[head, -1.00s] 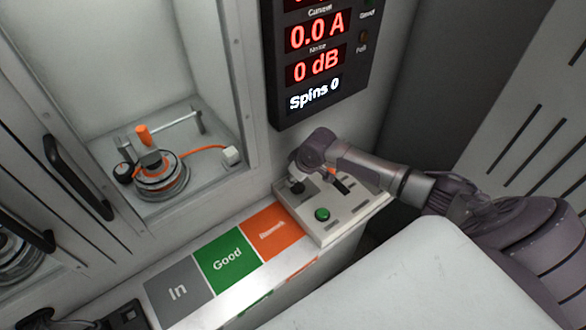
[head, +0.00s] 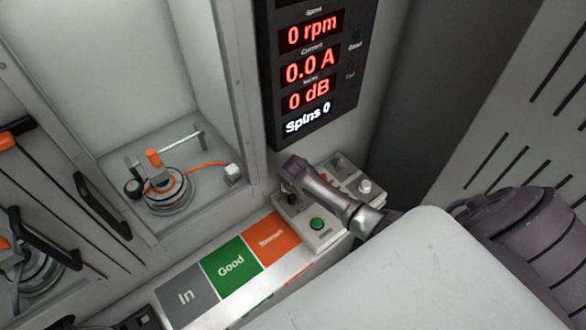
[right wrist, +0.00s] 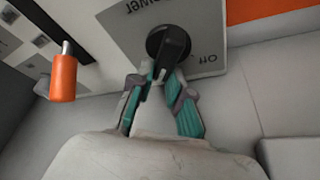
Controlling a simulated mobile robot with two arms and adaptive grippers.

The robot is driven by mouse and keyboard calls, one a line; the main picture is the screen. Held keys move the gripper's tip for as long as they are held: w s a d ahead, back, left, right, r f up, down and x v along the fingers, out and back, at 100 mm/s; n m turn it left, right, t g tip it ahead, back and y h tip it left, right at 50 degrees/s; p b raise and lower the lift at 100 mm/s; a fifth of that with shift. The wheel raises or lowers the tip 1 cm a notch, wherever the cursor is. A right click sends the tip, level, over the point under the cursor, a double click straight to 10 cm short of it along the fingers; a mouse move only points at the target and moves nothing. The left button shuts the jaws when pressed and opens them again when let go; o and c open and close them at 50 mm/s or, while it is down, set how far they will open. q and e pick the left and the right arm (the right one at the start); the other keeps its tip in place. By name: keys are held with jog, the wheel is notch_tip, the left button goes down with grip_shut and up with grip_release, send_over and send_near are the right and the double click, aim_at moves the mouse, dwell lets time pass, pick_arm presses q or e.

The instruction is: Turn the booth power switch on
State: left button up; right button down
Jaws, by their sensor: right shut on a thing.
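The booth power switch is a black rotary knob (right wrist: 168,50) on a light panel, with "Power" and "Off" lettering beside it in the right wrist view. My right gripper (right wrist: 162,82) is shut on the knob's grip, with its teal-padded fingers on either side of it. In the head view my right gripper (head: 291,190) reaches the left end of the control panel (head: 322,240), and my wrist hides much of that panel and the knob. The knob's exact angle is hard to read. My left gripper is not in view.
The panel carries a green button (head: 317,224), a pale knob (head: 365,186) and an orange-handled lever (right wrist: 62,78) close to my right gripper. Above is the display (head: 310,70), lit with zeros. A booth with a clamped motor (head: 168,190) and the In/Good/Rework strip (head: 232,262) lie left.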

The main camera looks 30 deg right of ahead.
jog(key=shift+m+h, duration=0.3)
jog(key=shift+m, duration=0.3)
jog(key=shift+d, duration=0.1)
jog(key=c, duration=1.1)
grip_release()
jog(key=shift+r, duration=0.1)
jog(key=v, duration=1.2)
